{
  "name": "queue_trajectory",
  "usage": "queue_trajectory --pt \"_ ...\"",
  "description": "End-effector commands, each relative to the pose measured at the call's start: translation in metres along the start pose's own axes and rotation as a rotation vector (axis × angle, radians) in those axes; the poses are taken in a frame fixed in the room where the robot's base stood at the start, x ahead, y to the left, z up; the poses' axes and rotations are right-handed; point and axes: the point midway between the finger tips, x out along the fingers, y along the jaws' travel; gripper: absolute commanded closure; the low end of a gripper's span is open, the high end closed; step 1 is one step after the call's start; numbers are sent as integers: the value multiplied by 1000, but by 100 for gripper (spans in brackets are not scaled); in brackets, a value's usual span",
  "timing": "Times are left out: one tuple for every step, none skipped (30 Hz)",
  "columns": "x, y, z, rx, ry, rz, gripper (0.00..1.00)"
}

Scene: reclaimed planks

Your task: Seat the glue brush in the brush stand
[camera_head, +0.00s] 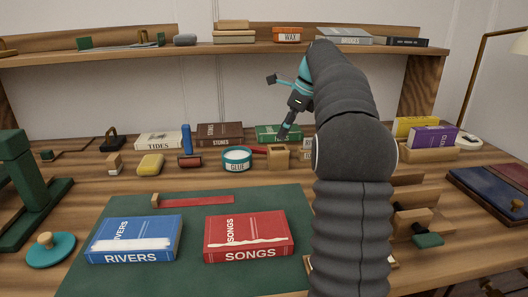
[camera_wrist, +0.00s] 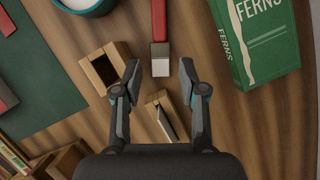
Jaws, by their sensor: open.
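The glue brush (camera_wrist: 158,22) has a red handle and a grey band near a pale end. It lies on the planks between the glue pot and the green book, and shows partly in the head view (camera_head: 258,149). The brush stand (camera_wrist: 93,74) looks like a wooden block with a square, dark, empty opening; it stands upright right of the glue pot in the head view (camera_head: 278,162). My gripper (camera_wrist: 160,69) is open and empty, pointing down above the table. In the wrist view the brush's pale end lies between and just beyond the fingertips. My gripper shows in the head view (camera_head: 285,131).
The glue pot (camera_head: 236,160) is left of the stand. The green FERNS book (camera_wrist: 262,40) lies beside the brush. A small slotted wooden block (camera_wrist: 158,101) is near the fingers. Blue (camera_head: 135,240) and red (camera_head: 248,238) books lie on the green mat (camera_head: 190,275).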

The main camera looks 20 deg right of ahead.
Motion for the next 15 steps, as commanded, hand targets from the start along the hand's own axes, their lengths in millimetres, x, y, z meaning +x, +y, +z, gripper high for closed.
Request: queue_trajectory --pt "4 0 0 0 0 1 58" --pt "6 0 0 -1 0 0 58" --pt "8 0 0 -1 0 0 58" --pt "9 0 0 -1 0 0 58" --pt "11 0 0 -1 0 1 58" --pt "14 0 0 -1 1 2 58" --pt "16 0 0 -1 1 2 58" --pt "20 0 0 -1 0 1 58" --pt "26 0 0 -1 1 3 58" --pt "30 1 0 -1 1 3 58" --pt "35 0 0 -1 1 2 58" --pt "41 1 0 -1 1 3 58" --pt "45 0 0 -1 1 2 58" --pt "49 0 0 -1 1 2 58" --pt "54 1 0 -1 1 3 58"
